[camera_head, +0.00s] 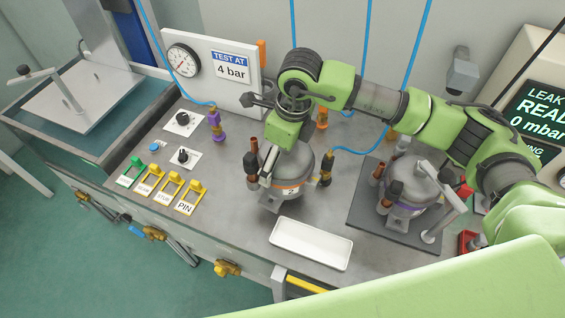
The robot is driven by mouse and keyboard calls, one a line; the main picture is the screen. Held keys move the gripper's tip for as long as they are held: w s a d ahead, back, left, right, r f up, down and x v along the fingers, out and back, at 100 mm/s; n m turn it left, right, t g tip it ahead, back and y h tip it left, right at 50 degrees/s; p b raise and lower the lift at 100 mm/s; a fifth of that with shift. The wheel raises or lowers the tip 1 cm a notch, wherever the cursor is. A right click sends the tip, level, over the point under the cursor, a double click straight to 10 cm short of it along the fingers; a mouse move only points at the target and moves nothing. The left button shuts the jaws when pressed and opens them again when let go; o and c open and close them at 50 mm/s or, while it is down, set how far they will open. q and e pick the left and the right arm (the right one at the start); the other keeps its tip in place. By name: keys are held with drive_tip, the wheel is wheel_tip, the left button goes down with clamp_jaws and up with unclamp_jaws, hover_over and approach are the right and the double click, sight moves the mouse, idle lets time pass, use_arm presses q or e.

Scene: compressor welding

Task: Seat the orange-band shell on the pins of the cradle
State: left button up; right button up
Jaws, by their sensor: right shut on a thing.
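The orange-band shell (291,180) is a grey rounded can with an orange stripe and a label reading 2, near the middle of the bench. My right gripper (269,170) comes down over it from above and is shut on it at its upper left side. The shell looks upright; whether its base touches the bench or is slightly raised I cannot tell. A purple-band shell (407,198) stands on a dark plate (362,222) at right, beside a grey clamp post. The cradle's pins cannot be made out. My left gripper is not in view.
A white tray (311,244) lies in front of the orange-band shell. Yellow and green tagged pieces (172,183) line the front left. A purple fitting (216,125) stands behind them. A gauge panel (213,73) reads TEST AT 4 bar. Blue hoses hang behind.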

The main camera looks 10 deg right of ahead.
drive_tip(key=s+a+r, duration=0.1)
drive_tip(key=s+r+b, duration=0.1)
drive_tip(key=r, duration=0.1)
drive_tip(key=s+a+r+b, duration=0.1)
drive_tip(key=r, duration=0.1)
drive_tip(key=shift+s+a, duration=0.15)
drive_tip(key=shift+a, duration=0.15)
drive_tip(key=s+a+r+b, duration=0.2)
drive_tip(key=s+a+r, duration=0.2)
drive_tip(key=s, duration=0.3)
drive_tip(key=shift+a+b, duration=0.4)
drive_tip(key=shift+a, duration=0.2)
drive_tip(key=shift+s, duration=0.1)
drive_tip(key=o, duration=1)
drive_tip(key=shift+c, duration=0.2)
drive_tip(key=c, duration=0.7)
drive_tip(key=shift+f, duration=0.1)
